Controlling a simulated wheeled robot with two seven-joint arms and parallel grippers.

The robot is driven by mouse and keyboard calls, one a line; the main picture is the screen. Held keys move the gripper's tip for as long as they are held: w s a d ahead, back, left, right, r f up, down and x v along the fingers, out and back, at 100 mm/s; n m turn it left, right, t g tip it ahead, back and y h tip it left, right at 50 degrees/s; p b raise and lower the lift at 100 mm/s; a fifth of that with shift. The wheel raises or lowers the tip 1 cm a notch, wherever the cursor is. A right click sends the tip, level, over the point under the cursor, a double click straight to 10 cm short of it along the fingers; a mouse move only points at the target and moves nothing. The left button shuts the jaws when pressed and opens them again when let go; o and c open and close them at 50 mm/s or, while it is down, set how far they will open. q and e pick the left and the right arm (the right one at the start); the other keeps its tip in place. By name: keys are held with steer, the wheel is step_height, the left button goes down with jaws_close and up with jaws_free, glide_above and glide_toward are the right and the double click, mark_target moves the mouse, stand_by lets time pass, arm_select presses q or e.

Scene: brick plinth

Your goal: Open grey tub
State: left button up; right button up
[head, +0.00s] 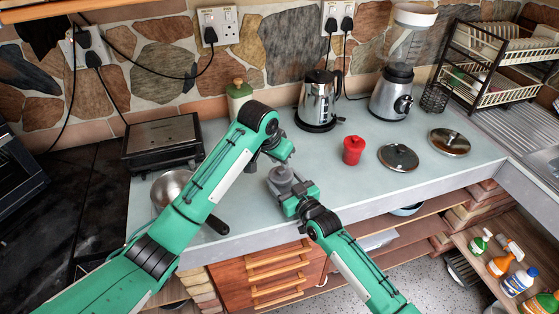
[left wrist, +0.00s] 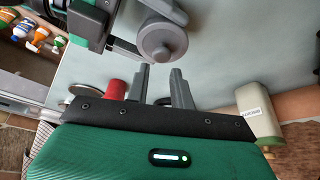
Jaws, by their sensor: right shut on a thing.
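The grey tub (head: 281,178) is at the counter's front middle. In the left wrist view its round top with a small central knob (left wrist: 162,52) faces the camera, and the lid looks to be on. My right gripper (head: 290,190) is shut on the tub's side. It also shows at the upper left of the left wrist view (left wrist: 130,35). My left gripper (left wrist: 160,84) is open and empty, its two grey fingers apart and pointing towards the tub without touching it. In the head view the left hand is partly hidden behind its own arm, just behind the tub.
A red tub (head: 353,151) and two metal lids (head: 398,157) (head: 449,142) lie to the right. A green-lidded jar (head: 239,92), kettle (head: 318,102) and blender (head: 393,92) stand behind. A pan (head: 171,187) and a grill (head: 163,143) are left. The counter between tub and kettle is clear.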

steer(key=shift+r, duration=0.1)
arm_select(q)
steer(key=v, duration=1.1)
arm_select(e)
steer(key=o, duration=1.5)
steer(key=shift+c, duration=0.2)
arm_select(q)
steer(key=shift+f, duration=0.1)
